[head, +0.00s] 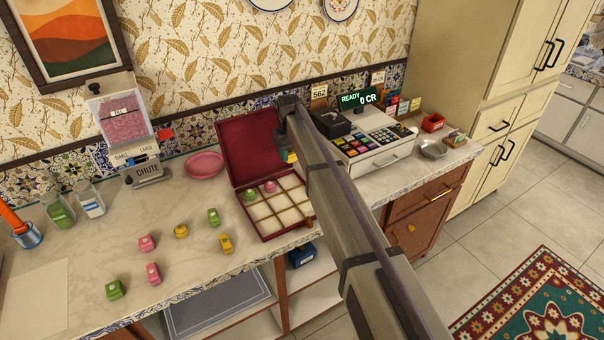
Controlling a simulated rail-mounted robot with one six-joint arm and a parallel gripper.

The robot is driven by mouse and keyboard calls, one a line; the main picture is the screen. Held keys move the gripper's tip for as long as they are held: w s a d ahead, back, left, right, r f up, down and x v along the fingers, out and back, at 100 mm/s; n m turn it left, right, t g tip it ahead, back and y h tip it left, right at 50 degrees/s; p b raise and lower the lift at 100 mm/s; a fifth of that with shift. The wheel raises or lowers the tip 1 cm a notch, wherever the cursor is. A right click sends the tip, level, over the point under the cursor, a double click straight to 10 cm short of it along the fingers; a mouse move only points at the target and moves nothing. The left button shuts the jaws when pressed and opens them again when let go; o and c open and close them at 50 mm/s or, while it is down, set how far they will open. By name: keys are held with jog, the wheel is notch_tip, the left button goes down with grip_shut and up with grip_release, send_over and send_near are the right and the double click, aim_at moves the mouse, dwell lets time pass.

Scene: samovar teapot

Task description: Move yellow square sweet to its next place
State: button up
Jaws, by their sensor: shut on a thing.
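My gripper (286,148) is over the back part of the open dark red sweet box (245,150), in front of its raised lid. It is shut on a small yellow thing (292,158), most likely the yellow square sweet. My arm and gripper hide much of it, so its exact shape cannot be told. The box has a cream grid of compartments (275,210). A green sweet (249,195) and a pink sweet (270,186) sit in compartments of the back row; the other visible compartments look empty.
Loose on the counter left of the box are a yellow sweet (226,243), a rounder yellow sweet (181,231), and several green and pink ones. A pink dish (205,164) and chute dispenser (148,172) stand behind. A cash register (372,145) stands right of the box.

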jog(key=shift+s+a+f, duration=0.1)
jog(key=shift+s+a, duration=0.05)
jog(key=b, duration=0.7)
send_over(289, 182)
notch_tip(289, 182, down, 7)
jog(key=shift+r, duration=0.35)
notch_tip(289, 182, down, 4)
jog(key=b, duration=0.3)
jog(key=shift+b, duration=0.3)
jog(key=shift+r+p, duration=0.3)
jog(key=shift+r, duration=0.05)
jog(key=shift+f, duration=0.25)
jog(key=o, duration=0.6)
notch_tip(289, 182, up, 13)
jog(key=p, duration=1.2)
jog(key=shift+f, duration=0.1)
jog(key=s+d+m, duration=0.2)
jog(key=s+d, duration=0.6)
jog(key=s, duration=0.4)
jog(key=s+d+m, duration=0.2)
jog(key=s+d, duration=0.6)
jog(key=s, duration=0.5)
jog(key=s+d+m, duration=0.2)
jog(key=s+d, duration=0.6)
jog(key=s, duration=0.4)
jog(key=shift+s+f+m, duration=0.15)
jog(key=shift+f+m, duration=0.05)
jog(key=shift+m, duration=0.2)
